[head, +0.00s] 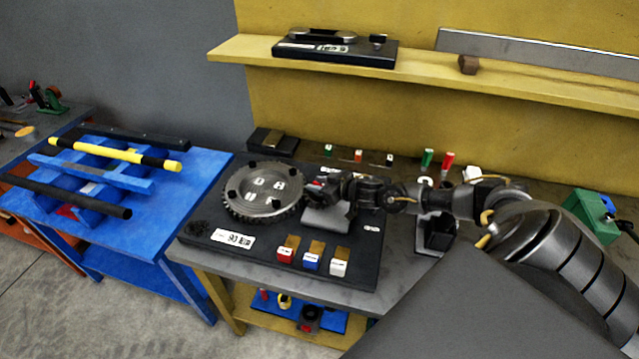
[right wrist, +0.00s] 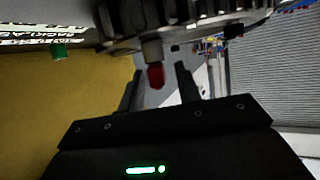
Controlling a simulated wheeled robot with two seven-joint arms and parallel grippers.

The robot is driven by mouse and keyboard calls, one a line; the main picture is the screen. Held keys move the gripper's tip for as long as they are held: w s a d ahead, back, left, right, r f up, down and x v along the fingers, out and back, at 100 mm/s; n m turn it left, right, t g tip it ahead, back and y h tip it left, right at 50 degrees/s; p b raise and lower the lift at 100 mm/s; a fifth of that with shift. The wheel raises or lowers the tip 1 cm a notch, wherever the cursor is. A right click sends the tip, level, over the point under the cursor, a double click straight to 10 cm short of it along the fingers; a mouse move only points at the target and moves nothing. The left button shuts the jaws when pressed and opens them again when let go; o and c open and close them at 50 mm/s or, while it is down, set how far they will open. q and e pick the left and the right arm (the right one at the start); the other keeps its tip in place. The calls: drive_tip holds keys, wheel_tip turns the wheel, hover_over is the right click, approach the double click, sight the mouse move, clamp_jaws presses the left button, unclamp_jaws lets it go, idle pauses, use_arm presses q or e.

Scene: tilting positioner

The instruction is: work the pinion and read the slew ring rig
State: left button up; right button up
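The slew ring (head: 262,205) is a grey toothed disc with black clamps and printed labels on its face. It lies on a black base plate (head: 215,262) with a white number label. My right gripper (head: 328,188) is just right of the ring, above a grey block (head: 326,218). In the right wrist view my right gripper (right wrist: 158,75) has its two fingers apart. A red-tipped grey pin (right wrist: 155,77) appears between them, with visible gaps on both sides. Dark toothed parts show above it. The pinion cannot be clearly told apart behind the gripper. My left gripper is out of view.
Red, blue and white blocks (head: 312,262) stand at the plate's front. A blue table (head: 190,215) with bars and a yellow-black rod (head: 105,152) is at left. A shelf (head: 240,50) bearing a black device (head: 335,50) crosses the back. A green box (head: 588,215) is at right.

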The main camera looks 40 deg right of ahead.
drive_tip(key=shift+s+d+r, duration=0.1)
drive_tip(key=shift+s+d, duration=0.1)
drive_tip(key=shift+s, duration=0.3)
drive_tip(key=b+v, duration=0.2)
drive_tip(key=v, duration=0.7)
drive_tip(key=shift+s+r+b, duration=0.3)
drive_tip(key=shift+r+b, duration=0.05)
